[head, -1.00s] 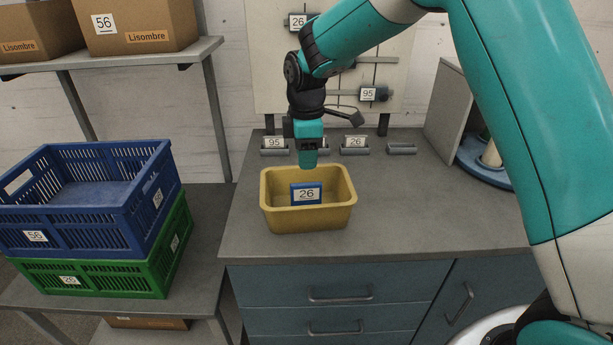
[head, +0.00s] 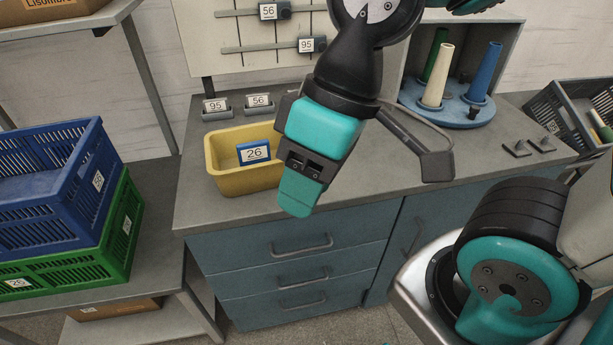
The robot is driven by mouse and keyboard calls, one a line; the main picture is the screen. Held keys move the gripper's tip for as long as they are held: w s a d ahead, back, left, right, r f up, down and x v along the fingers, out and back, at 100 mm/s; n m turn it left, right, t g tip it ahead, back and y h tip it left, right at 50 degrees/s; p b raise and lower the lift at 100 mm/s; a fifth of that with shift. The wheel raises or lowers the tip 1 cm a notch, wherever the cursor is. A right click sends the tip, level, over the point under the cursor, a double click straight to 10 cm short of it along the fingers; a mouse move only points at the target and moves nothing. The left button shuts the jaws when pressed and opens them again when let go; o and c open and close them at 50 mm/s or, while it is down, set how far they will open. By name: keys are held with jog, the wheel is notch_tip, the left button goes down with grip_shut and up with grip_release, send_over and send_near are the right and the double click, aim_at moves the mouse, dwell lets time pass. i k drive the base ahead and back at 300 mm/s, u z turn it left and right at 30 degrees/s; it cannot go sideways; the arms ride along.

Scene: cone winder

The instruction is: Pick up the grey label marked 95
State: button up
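A grey label marked 95 (head: 215,105) stands in a small grey holder at the back left of the counter. A second 95 tag (head: 306,45) is on a dark slider on the wall board. My gripper (head: 296,196) points down in front of and to the right of the yellow bin, apart from both 95s. It is seen from one side with one teal finger face showing, so whether it is open or shut cannot be told. I see nothing held in it.
The yellow bin (head: 221,181) holds a blue label marked 26 (head: 254,152). A 56 label (head: 259,101) stands right of the 95. A round blue stand (head: 447,116) with cones is at the back right. Blue and green crates (head: 40,180) are at left.

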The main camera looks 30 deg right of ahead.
aim_at(216, 105)
jog(key=u, duration=0.35)
jog(key=k, duration=0.4)
jog(key=u, duration=1.25)
jog(key=i, duration=0.95)
jog(key=z, duration=1.05)
jog(key=i, duration=0.65)
jog(key=z, duration=0.75)
